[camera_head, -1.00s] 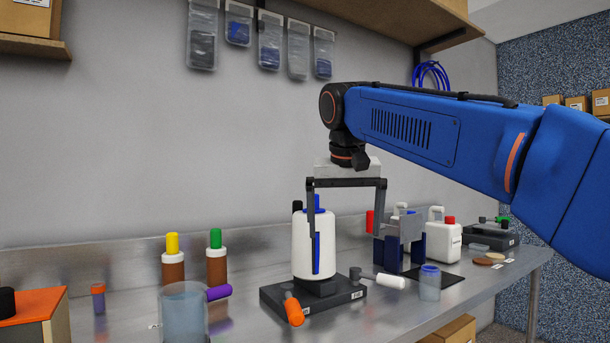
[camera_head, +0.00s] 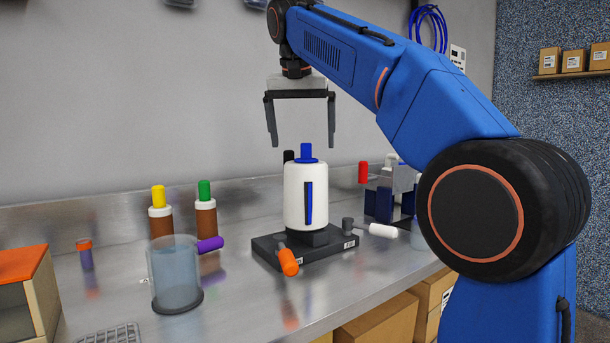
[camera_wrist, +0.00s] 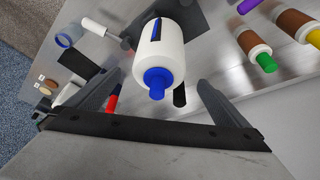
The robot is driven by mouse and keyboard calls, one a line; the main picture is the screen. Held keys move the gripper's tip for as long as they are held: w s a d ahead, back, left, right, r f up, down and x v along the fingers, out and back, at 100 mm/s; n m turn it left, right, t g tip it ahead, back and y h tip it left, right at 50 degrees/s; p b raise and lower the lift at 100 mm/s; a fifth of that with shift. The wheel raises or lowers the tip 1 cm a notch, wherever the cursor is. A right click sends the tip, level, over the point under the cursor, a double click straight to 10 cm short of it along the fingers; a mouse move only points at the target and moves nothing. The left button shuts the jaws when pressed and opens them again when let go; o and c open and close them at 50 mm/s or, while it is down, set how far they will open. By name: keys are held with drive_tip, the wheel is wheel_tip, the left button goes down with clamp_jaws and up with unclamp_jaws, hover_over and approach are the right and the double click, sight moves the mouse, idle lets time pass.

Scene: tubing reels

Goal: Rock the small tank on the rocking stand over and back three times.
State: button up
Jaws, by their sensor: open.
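The small tank (camera_head: 293,195) is a white cylinder with a dark blue strip on its side and a blue cap (camera_head: 306,153) on top. It stands upright on a black base (camera_head: 270,250), which I take to be the rocking stand. In the wrist view the tank (camera_wrist: 172,48) shows between the spread fingers, apart from both.
A blue stand (camera_head: 379,203) is to the right. An orange-topped box (camera_head: 22,264) is at far left.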

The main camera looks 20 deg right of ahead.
sight(306, 182)
drive_tip(key=x, duration=1.3)
drive_tip(key=shift+w+d+f, duration=0.1)
drive_tip(key=shift+w+f, duration=0.05)
drive_tip(key=shift+f, duration=0.25)
drive_tip(key=shift+c, duration=0.6)
